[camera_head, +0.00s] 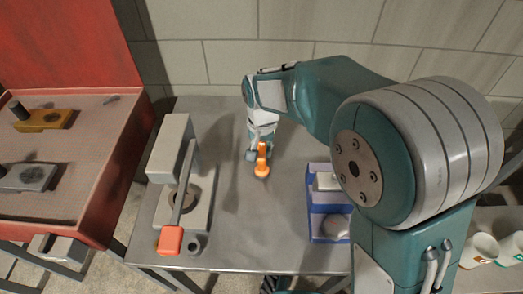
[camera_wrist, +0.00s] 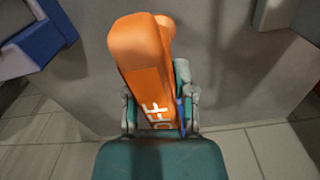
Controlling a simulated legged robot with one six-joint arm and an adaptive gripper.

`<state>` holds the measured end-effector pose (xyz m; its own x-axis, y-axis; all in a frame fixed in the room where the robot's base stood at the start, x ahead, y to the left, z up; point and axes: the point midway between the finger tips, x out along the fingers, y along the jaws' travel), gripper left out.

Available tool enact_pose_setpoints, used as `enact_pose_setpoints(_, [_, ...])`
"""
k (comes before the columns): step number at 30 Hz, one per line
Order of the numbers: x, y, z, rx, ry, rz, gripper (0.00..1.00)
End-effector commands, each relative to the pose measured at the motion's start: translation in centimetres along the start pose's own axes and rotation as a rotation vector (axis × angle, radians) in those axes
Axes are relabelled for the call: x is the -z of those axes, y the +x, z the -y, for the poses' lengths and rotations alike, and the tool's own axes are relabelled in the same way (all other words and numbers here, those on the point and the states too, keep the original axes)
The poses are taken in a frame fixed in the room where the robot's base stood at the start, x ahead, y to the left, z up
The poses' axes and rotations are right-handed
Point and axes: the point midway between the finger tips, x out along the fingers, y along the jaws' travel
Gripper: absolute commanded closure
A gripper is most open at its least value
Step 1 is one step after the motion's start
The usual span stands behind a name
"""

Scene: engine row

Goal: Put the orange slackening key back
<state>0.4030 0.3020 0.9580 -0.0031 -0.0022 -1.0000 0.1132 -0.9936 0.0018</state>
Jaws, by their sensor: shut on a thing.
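The orange slackening key (camera_head: 262,160) is in my gripper (camera_head: 256,152), over the middle of the grey metal table. In the wrist view the key (camera_wrist: 142,65) fills the centre, with white letters that read "OFF" partly hidden by the jaws. My gripper (camera_wrist: 158,108) is shut on the key's near end. The key's far end sticks out beyond the fingers. I cannot tell how high above the table it is held.
A grey fixture (camera_head: 206,200) with a lever and red-orange handle (camera_head: 170,240) stands left of my gripper. A blue bin (camera_head: 312,228) with pale items stands to the right. A red case (camera_head: 70,75) with tan and grey parts lies far left. White cups (camera_head: 482,249) stand lower right.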

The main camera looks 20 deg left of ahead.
Motion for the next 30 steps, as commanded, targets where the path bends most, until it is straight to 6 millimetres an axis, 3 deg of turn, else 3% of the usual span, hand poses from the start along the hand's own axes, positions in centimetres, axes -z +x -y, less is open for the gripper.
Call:
enact_pose_setpoints(3, [0.0, 1.0, 0.0, 0.001, 0.000, -0.001, 1.00])
enact_pose_setpoints(11, [0.0, 1.1, 0.0, 0.001, 0.000, -0.002, 1.00])
enact_pose_setpoints(12, [0.0, 1.2, 0.0, 0.000, 0.000, -0.001, 0.62])
enact_pose_setpoints(14, [0.0, 1.2, 0.0, 0.000, 0.000, -0.001, 0.36])
enact_pose_setpoints(15, [0.0, 1.2, 0.0, 0.000, 0.000, -0.001, 0.32])
enact_pose_setpoints(26, [0.0, 1.0, 0.1, 0.000, 0.000, -0.001, 0.32])
enact_pose_setpoints(30, [0.1, -0.4, 0.1, 0.003, 0.000, -0.005, 0.32])
